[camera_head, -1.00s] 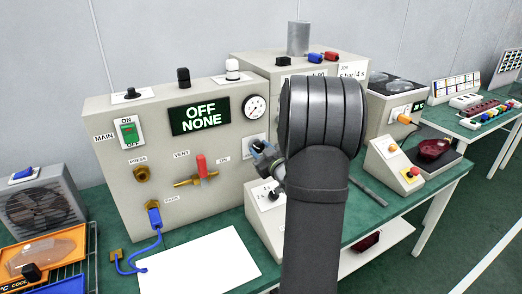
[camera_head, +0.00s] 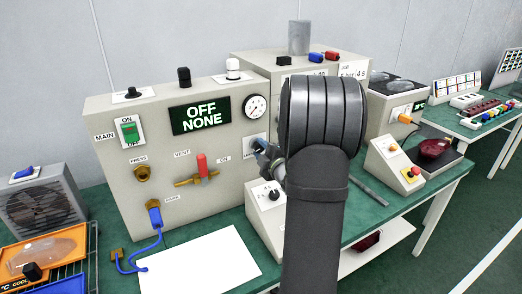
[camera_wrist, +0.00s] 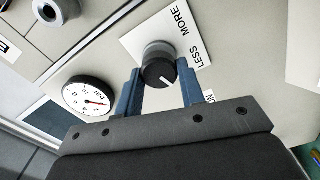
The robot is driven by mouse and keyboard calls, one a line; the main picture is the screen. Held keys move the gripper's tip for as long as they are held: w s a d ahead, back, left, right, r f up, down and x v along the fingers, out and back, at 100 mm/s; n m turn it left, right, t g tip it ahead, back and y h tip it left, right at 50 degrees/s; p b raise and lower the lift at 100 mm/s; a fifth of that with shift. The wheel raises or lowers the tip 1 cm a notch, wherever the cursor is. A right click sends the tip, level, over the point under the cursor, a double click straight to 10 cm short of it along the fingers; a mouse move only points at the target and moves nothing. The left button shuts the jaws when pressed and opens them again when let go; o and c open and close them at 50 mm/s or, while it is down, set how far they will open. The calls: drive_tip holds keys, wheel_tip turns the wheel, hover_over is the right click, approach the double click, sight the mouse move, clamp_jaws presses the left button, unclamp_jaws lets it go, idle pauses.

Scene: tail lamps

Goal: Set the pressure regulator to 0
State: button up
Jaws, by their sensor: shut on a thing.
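The pressure regulator knob (camera_wrist: 160,77) is a dark round knob with a white pointer line, on a white plate marked MORE and LESS (camera_wrist: 183,38). My gripper (camera_wrist: 159,66) has its two blue fingers on either side of the knob and is shut on it. In the head view my gripper (camera_head: 263,153) is at the panel's right side, and my arm and fingers mostly hide the knob. The round pressure gauge (camera_head: 256,107) is above it. It also shows in the wrist view (camera_wrist: 86,97), with a red needle, its reading too small to tell.
The grey panel (camera_head: 112,170) carries an OFF NONE display (camera_head: 200,116), a green main switch (camera_head: 129,132), a red-handled valve (camera_head: 202,166) and a blue plug (camera_head: 154,215). A small sloped box (camera_head: 263,215) stands close below my gripper. White paper (camera_head: 205,262) lies in front.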

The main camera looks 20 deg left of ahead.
drive_tip(key=n, duration=0.5)
drive_tip(key=shift+f, duration=0.1)
drive_tip(key=shift+n, duration=0.3)
idle(0.4)
drive_tip(key=o, duration=1)
drive_tip(key=v, duration=1.7)
drive_tip(key=shift+s+d, duration=0.15)
drive_tip(key=shift+d, duration=0.05)
drive_tip(key=x, duration=1.7)
drive_tip(key=shift+a, duration=0.2)
